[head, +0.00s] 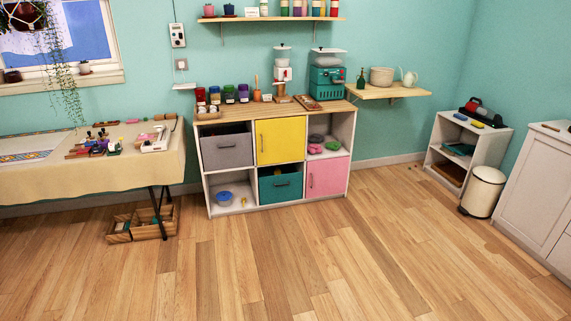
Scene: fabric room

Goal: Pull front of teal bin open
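The teal bin (281,188) sits in the lower middle compartment of a white cube shelf (210,190) against the wall. Its front faces me and carries a dark handle. Its top edge is below the compartment's top, and a small yellow thing shows in the gap above it. Neither of my grippers is in the head view.
The shelf also holds a grey bin (227,151), a yellow door (280,140) and a pink door (326,177). A cloth-covered table (150,170) stands left, with wooden crates (150,222) below. A white trash can (483,192) stands right. The wooden floor (310,265) ahead is clear.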

